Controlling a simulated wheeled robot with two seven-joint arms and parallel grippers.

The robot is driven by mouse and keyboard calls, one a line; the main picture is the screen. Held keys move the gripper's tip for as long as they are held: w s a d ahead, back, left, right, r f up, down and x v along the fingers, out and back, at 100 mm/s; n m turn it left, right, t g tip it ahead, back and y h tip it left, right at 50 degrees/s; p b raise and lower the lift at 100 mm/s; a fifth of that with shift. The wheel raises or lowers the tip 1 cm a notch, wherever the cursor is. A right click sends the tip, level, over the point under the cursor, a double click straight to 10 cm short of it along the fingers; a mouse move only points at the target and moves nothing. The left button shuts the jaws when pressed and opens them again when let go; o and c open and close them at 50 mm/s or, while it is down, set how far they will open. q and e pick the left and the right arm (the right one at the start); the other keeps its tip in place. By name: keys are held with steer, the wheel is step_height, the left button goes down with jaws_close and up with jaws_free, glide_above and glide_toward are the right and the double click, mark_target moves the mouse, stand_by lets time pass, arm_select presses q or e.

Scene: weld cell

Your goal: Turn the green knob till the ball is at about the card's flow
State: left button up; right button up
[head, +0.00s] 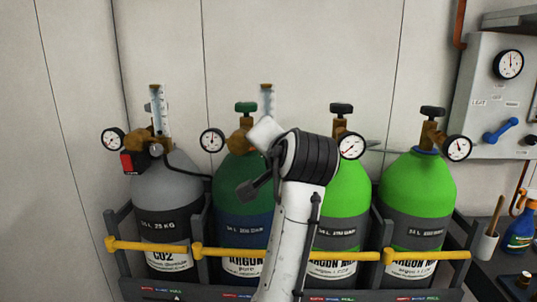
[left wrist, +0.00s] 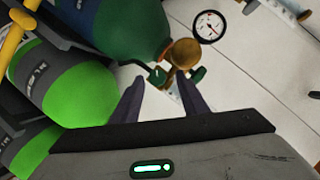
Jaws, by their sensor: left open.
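The dark green argon cylinder (head: 232,172) has a brass valve with a green handwheel (head: 246,107), a round gauge (head: 212,140) and a clear flow tube (head: 267,100). The tube's lower part is hidden behind my left arm, and I cannot make out its ball. In the left wrist view, my left gripper (left wrist: 162,82) is open. A small green knob (left wrist: 157,76) shows between its fingertips, nearer the left finger; I cannot tell whether they touch. The handwheel (left wrist: 198,75) is just beyond the right fingertip. My right gripper is out of view. No flow card is readable.
A grey CO2 cylinder (head: 165,195) with its own flow tube (head: 160,110) stands to the left. Two bright green cylinders (head: 345,205) (head: 420,180) stand to the right. A yellow bar (head: 225,252) crosses the rack front. A grey panel (head: 480,110) hangs at right.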

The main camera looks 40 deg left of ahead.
arm_select(q)
step_height(320, 180, up, 9)
steer(key=shift+r, duration=0.2)
stand_by(0.3)
